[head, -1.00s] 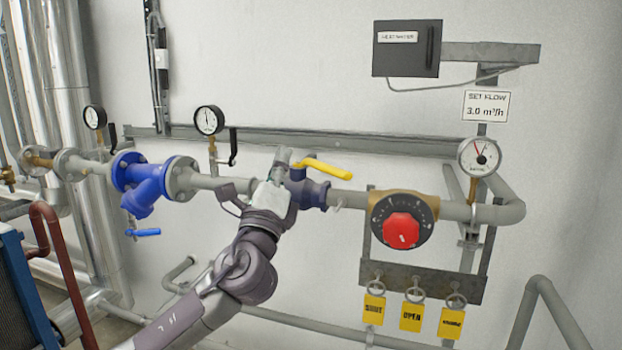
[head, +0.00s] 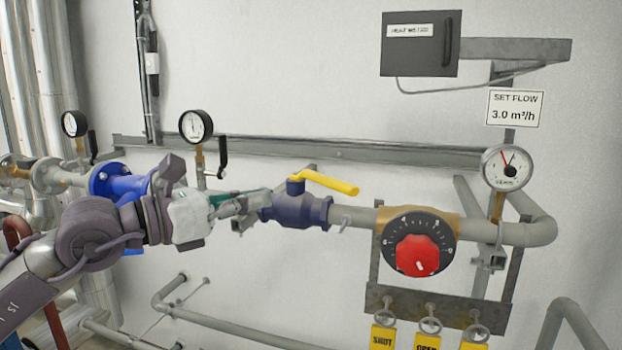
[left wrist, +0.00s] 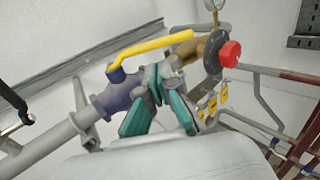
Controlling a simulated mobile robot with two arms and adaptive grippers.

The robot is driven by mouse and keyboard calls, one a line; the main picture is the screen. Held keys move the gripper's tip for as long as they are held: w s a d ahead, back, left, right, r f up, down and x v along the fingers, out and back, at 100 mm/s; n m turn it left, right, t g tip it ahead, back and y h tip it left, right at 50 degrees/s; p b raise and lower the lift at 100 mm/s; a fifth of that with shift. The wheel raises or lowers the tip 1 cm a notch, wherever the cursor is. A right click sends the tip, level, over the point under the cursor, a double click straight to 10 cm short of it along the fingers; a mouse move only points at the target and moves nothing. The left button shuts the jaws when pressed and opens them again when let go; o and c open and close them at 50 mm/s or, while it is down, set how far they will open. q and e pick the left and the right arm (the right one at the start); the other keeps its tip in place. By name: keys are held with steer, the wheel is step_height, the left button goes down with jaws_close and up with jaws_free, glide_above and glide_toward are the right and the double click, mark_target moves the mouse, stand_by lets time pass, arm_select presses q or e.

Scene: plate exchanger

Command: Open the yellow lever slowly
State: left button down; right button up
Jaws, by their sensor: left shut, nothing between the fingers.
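The yellow lever (head: 328,183) sits on top of the dark blue ball valve (head: 296,209) and points right, roughly along the pipe, tilted slightly down in the head view. The lever also shows in the left wrist view (left wrist: 150,47), above the valve body (left wrist: 127,95). My left gripper (head: 262,199) comes in from the left and is shut, with nothing in it. Its tips are beside the left part of the valve, lower than the lever and apart from it. Its teal-sided fingers show in the left wrist view (left wrist: 158,90). My right gripper is not in view.
A red dial (head: 418,257) sits on the pipe right of the valve, with a flow gauge (head: 506,167) above it. Yellow tags (head: 428,341) hang below. A pressure gauge (head: 195,126) stands behind my left arm. The wall above the lever is clear.

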mark_target(324, 185)
arm_select(q)
steer(key=p+x, duration=0.4)
steer(key=x, duration=0.5)
steer(key=shift+w+d+p, duration=0.15)
steer(key=shift+d+p, duration=0.05)
steer(key=shift+p, duration=0.2)
steer(key=shift+w+d, duration=0.25)
steer(key=shift+f, duration=0.15)
